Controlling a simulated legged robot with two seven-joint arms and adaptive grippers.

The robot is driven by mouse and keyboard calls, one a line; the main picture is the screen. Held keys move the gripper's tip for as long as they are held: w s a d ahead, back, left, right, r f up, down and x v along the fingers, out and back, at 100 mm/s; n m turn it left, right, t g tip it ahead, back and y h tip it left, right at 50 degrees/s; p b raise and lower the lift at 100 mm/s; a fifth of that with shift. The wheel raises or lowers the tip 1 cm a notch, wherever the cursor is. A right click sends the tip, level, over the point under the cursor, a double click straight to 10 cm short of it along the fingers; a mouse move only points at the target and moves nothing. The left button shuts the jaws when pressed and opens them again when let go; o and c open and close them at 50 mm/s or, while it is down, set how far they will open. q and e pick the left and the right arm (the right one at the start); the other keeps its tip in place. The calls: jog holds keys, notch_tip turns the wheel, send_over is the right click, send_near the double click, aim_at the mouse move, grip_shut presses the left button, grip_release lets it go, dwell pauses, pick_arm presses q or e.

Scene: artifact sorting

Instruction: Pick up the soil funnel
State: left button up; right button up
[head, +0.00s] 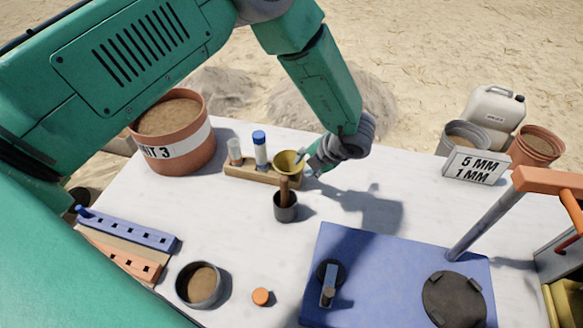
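The soil funnel (289,161) is a yellow cone with a wide open top. My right gripper is out of view.
A blue-capped tube (260,147) and a clear tube (235,150) stand in the rack. A large soil bucket (190,159) is left. A blue board (385,263) lies front right.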

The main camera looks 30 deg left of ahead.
aim_at(299, 168)
pick_arm(q)
jog(key=x, duration=0.5)
jog(key=shift+a, duration=0.2)
jog(key=shift+d+r, duration=0.1)
jog(key=shift+d, duration=0.35)
grip_shut()
jog(key=shift+a+r, duration=0.1)
jog(key=shift+a, duration=0.1)
